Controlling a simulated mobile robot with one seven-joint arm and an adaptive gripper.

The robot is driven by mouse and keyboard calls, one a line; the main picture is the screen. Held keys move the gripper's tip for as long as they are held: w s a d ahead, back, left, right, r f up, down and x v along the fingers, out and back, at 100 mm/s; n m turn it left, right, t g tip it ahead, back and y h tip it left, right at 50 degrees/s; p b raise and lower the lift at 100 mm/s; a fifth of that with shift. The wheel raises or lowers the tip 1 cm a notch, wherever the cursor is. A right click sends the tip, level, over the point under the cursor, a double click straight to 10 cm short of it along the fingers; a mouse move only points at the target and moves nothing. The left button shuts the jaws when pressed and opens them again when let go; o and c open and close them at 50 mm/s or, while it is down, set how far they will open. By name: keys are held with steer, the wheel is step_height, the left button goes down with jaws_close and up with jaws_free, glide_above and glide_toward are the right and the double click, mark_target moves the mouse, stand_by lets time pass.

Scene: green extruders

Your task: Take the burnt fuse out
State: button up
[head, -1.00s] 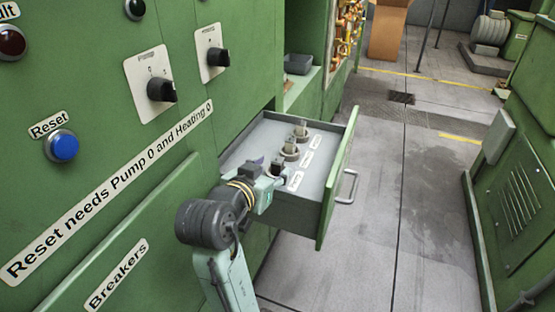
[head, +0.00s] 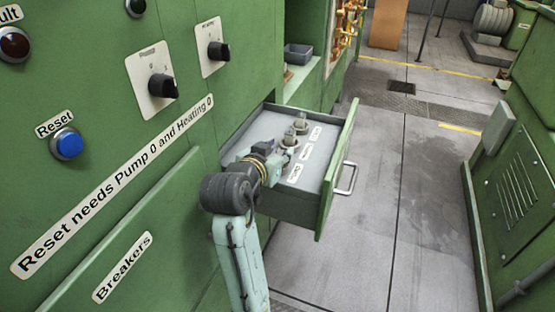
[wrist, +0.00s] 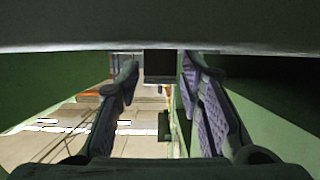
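The green-fronted drawer (head: 338,170) stands pulled out, with a grey inside. Two grey fuses on round bases show in it, a far one (head: 301,124) and a middle one (head: 289,139). White labels lie beside them; the writing is too small to read. My gripper (head: 282,156) is low in the drawer by the nearest label (head: 295,172), and hides what stands there. In the wrist view my gripper's fingers (wrist: 158,80) are apart, with a dark square block (wrist: 160,66) between their tips and gaps on both sides. I cannot tell which fuse is burnt.
The green cabinet wall with a blue reset button (head: 67,144) and two black rotary switches, one lower (head: 162,86) and one upper (head: 218,51), is at left. The floor (head: 375,220) right of the drawer is clear.

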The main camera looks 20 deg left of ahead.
jaws_close()
steer(key=shift+r, duration=0.15)
stand_by(0.4)
